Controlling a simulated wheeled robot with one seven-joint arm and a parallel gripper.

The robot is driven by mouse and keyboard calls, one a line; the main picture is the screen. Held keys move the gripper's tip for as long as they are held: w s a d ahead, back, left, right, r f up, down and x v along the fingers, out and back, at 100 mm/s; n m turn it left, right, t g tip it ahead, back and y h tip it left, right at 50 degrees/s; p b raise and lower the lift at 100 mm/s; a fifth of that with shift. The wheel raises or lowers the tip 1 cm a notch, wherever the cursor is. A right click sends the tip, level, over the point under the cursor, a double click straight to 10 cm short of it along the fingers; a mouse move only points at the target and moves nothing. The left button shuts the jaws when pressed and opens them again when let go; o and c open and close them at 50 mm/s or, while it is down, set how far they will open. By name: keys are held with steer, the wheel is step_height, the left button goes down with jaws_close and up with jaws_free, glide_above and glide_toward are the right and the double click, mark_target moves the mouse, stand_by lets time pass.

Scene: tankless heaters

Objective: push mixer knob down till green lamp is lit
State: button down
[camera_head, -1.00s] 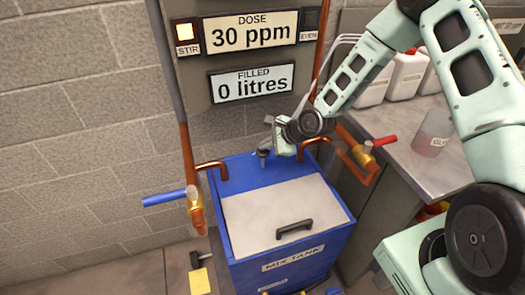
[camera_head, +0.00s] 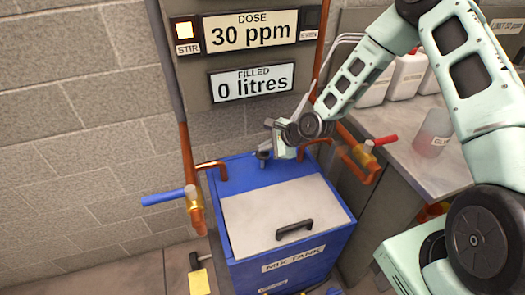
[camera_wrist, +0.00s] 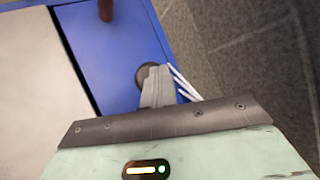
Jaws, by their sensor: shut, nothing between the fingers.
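The dark mixer knob (camera_head: 264,154) stands on the blue top of the mix tank (camera_head: 240,178), behind the pale lid. In the wrist view the round knob (camera_wrist: 144,76) shows partly, with the fingertips overlapping it. My gripper (camera_wrist: 156,70) is shut and empty. It is right at the knob in the head view (camera_head: 271,150); whether it touches cannot be told. The stir lamp (camera_head: 187,33) glows yellow. The lamp marked EVEN (camera_head: 310,19) is dark, and no green lamp is lit on the panel.
Copper pipes flank the tank, with a blue-handled valve (camera_head: 168,196) at left and a red-handled valve (camera_head: 380,142) at right. The panel reads 30 ppm and 0 litres. A counter (camera_head: 455,165) with bottles stands at right. The tank lid (camera_head: 260,217) has a black handle.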

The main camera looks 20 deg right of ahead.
mark_target(268, 155)
steer(key=shift+f+b, duration=1.1)
steer(key=shift+f, duration=0.8)
stand_by(1.3)
steer(key=shift+r, duration=0.1)
steer(key=shift+r+p, duration=2.5)
steer(key=shift+r, duration=0.45)
step_height(268, 155, up, 5)
steer(key=p, duration=0.4)
